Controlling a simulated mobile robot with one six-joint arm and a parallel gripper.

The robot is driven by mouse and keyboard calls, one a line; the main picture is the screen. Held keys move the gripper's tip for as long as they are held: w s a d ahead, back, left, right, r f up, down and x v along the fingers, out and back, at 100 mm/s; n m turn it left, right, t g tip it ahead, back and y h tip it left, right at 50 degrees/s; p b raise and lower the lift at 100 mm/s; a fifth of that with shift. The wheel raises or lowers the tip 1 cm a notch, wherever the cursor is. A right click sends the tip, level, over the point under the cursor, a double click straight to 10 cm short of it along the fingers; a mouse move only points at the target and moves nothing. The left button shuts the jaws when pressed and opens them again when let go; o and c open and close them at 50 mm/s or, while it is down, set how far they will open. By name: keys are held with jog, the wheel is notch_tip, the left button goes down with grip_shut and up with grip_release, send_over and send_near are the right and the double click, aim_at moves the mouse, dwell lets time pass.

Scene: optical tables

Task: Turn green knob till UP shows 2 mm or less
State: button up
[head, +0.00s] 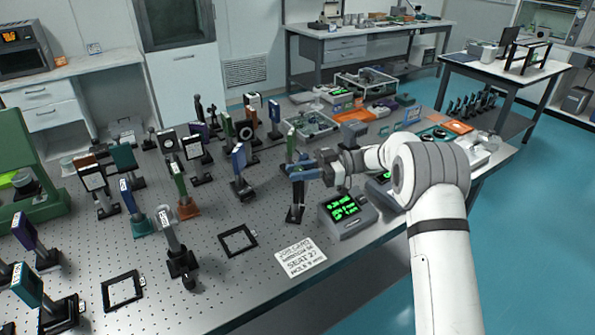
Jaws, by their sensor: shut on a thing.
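My gripper (309,170) reaches in from the right at the bench's middle. It is shut at a small optic mount on a black post and base (295,212), on what looks like the mount's knob. The green knob itself cannot be made out, as the fingers and the mount hide it. A grey readout box (347,212) stands just right of the post, below my arm. Its screen shows lines of green figures, too small to read surely, so the UP value cannot be told.
Several post-mounted optics, such as a blue one (239,160), crowd the perforated table (215,285) to the left. A printed card (300,257) and a flat black frame (238,241) lie in front. A second readout box (384,179) sits partly behind my arm.

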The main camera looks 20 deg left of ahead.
jog(key=o, duration=0.9)
jog(key=shift+o, duration=0.2)
jog(key=b+v, duration=0.1)
jog(key=v, duration=0.7)
